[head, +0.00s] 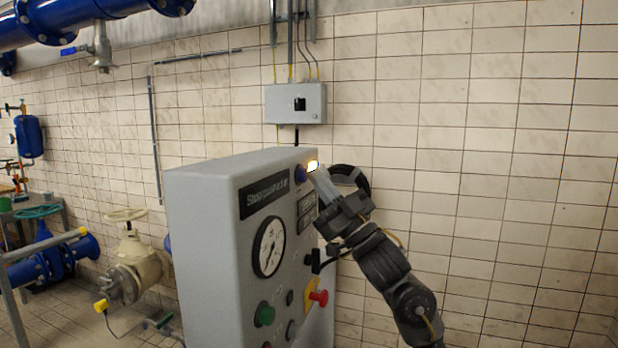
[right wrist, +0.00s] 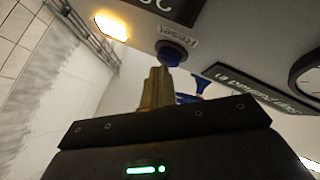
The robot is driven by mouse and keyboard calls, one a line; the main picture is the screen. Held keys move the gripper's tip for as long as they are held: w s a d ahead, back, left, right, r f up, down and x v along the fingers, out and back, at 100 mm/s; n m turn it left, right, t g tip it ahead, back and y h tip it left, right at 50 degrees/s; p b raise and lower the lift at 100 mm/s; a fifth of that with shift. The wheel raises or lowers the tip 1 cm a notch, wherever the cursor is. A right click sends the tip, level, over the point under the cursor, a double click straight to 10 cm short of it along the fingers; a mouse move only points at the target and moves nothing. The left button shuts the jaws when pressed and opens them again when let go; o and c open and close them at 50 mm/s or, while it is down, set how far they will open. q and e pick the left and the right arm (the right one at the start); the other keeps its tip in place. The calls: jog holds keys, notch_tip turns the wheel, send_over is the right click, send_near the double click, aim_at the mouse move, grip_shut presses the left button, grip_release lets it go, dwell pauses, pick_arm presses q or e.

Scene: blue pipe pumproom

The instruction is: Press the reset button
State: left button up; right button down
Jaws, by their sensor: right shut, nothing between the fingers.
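The reset button is a round blue button on the upper part of the grey control panel (head: 205,225). It shows in the head view (head: 300,174) and in the right wrist view (right wrist: 172,52), with a "Reset" label beside it. My right gripper (head: 319,174) is shut and empty, fingers pointing at the panel's upper right. In the right wrist view its fingertips (right wrist: 158,70) are right by the blue button, slightly to its left; I cannot tell whether they touch. My left gripper is not in view.
A lit yellow-white lamp (head: 313,165) sits beside the button. Lower on the panel are a dial gauge (head: 269,247), a green button (head: 264,314) and a red knob (head: 319,297). A grey box (head: 296,104) hangs on the tiled wall behind.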

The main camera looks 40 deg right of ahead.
jog(key=shift+w+a, duration=0.25)
jog(key=shift+w, duration=0.15)
jog(key=shift+s, duration=0.2)
dwell(0.4)
jog(key=shift+s+d, duration=0.2)
jog(key=shift+p, duration=0.3)
jog(key=s+d, duration=0.1)
jog(key=s, duration=0.1)
jog(key=s+d, duration=0.2)
jog(key=s, duration=0.1)
jog(key=shift+d, duration=0.2)
jog(key=shift+w, duration=0.1)
dwell(0.6)
